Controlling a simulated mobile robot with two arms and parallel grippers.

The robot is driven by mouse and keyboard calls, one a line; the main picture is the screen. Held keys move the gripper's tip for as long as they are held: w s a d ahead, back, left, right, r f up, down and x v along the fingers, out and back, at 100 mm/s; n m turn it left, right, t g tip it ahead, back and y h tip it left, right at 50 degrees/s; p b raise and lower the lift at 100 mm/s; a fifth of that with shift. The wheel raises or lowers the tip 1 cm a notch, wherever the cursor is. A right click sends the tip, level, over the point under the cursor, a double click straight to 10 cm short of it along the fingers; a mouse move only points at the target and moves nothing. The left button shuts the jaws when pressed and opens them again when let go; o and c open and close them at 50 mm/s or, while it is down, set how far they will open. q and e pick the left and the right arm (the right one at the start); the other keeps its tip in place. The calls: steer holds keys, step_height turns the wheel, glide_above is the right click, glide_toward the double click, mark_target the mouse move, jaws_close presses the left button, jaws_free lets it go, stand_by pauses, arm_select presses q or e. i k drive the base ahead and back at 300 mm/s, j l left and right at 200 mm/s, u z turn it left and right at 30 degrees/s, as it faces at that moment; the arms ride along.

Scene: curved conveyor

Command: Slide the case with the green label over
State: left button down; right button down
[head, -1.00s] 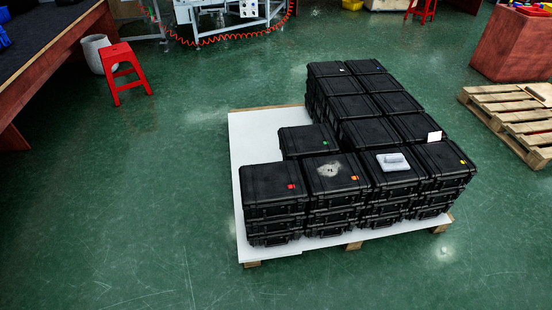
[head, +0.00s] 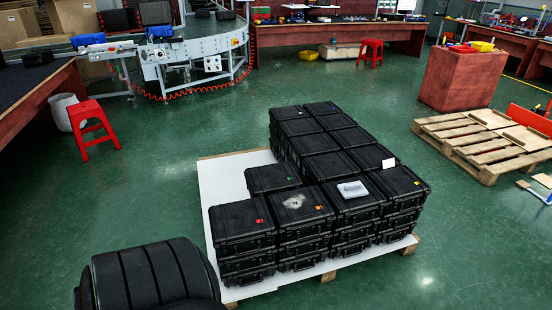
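The case with the green label (head: 268,180) is black and lies flat on the white-topped pallet (head: 222,185). Its small green label (head: 289,178) is near the right end of its lid. It stands behind the red-label case (head: 238,220) and the orange-label case (head: 297,206), with other black cases to its right. Bare white board lies to its left and behind it. Its front side is mostly hidden by the front cases. Neither gripper shows in the head view; only a black ribbed part, apparently of my arm, shows at the lower left.
More stacked black cases (head: 335,140) fill the pallet's back and right; a grey object (head: 352,189) lies on one front case. An empty wooden pallet (head: 470,140) is at right. A curved conveyor (head: 190,50) and red stool (head: 92,125) are behind. Green floor around the pallet is clear.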

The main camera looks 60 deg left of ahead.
mark_target(263, 181)
steer(key=j+z, duration=0.1)
steer(key=j, duration=0.35)
steer(key=k+j+z, duration=0.1)
steer(key=j, duration=0.35)
steer(key=k+j+z, duration=0.15)
steer(key=j, duration=0.3)
steer(key=j+z, duration=0.1)
steer(key=j, duration=0.35)
steer(key=k+j+z, duration=0.1)
steer(key=j, duration=0.3)
steer(key=k+j+z, duration=0.1)
steer(key=k+j, duration=0.15)
steer(key=j, duration=0.15)
